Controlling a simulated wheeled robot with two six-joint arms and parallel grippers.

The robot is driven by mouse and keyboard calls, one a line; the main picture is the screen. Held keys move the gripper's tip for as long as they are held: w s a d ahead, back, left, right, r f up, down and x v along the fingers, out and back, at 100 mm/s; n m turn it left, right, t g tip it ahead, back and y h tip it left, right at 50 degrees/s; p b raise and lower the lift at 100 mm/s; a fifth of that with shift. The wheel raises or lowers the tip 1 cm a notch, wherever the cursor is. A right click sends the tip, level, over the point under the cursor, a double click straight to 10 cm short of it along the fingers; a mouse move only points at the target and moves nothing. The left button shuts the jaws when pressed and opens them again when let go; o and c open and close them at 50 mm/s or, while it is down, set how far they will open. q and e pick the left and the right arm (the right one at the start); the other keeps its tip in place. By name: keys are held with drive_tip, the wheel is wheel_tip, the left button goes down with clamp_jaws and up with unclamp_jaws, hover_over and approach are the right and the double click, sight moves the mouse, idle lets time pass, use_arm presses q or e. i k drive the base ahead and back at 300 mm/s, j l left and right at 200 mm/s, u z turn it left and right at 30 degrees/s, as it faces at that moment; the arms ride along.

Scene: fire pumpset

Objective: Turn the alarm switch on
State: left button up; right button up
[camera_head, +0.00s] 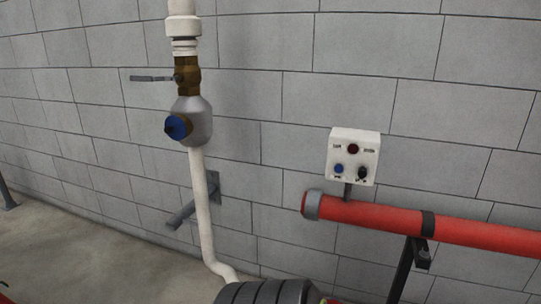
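A small white control box (354,156) is fixed in front of the grey block wall, right of the middle, just above a red pipe. Its front carries a dark red round part (353,149) at the top, a blue knob (339,169) at lower left and a black knob or switch (362,173) at lower right. The labels are too small to read, so I cannot tell which control is the alarm switch or how it is set. Neither of my grippers shows in this view.
A red pipe (440,225) on a black stand (402,270) runs below the box to the right edge. A white vertical pipe (201,205) with a brass valve (187,75) and blue knob (178,127) stands left. A dark ribbed cylinder (265,292) is at the bottom. Floor at left is mostly clear.

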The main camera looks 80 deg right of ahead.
sight(362, 174)
drive_tip(key=z, duration=3.25)
